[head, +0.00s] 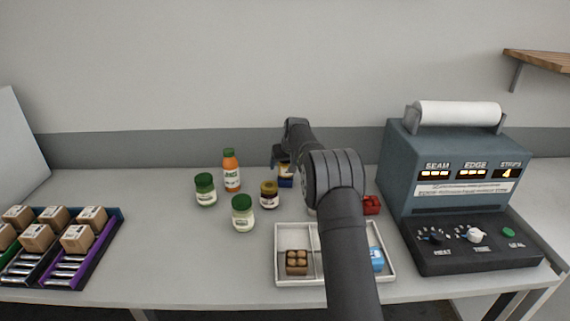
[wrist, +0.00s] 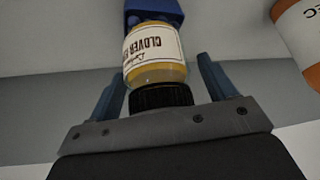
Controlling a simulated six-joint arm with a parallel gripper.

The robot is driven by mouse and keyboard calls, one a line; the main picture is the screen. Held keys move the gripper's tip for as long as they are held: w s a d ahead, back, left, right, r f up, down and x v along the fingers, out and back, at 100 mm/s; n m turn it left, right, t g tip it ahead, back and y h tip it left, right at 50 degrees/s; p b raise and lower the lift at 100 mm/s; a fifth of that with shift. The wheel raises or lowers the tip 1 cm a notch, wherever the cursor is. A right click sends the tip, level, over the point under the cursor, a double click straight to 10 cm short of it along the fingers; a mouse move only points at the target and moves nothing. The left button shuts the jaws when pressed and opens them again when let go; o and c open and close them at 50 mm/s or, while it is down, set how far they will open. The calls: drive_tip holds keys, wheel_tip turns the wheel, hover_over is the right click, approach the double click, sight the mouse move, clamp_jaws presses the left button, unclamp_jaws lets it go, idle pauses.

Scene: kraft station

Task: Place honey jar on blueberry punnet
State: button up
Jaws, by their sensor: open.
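The honey jar (wrist: 155,55), amber with a dark lid and a label reading "CLOVER", is upside down in the wrist view. Its lid lies between the two fingers of my gripper (wrist: 163,88). The fingers are open, with gaps on both sides of the jar. The jar's base meets a dark blue thing (wrist: 152,10), probably the blueberry punnet, partly cut off by the frame. In the head view my gripper (head: 284,164) is over the small blue thing (head: 286,183), with the jar mostly hidden; I cannot tell exactly how the jar rests.
A brown-lidded jar (head: 268,195), two green-lidded jars (head: 205,190) (head: 242,213) and an orange bottle (head: 231,171) stand close left. A white divided tray (head: 282,278) is in front. A red item (head: 372,205) and a sealing machine (head: 460,190) are right.

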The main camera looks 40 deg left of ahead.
drive_tip(key=v, duration=1.2)
drive_tip(key=shift+w, duration=0.1)
drive_tip(key=x, duration=1.2)
drive_tip(key=shift+f, duration=0.2)
drive_tip(key=shift+r, duration=1.2)
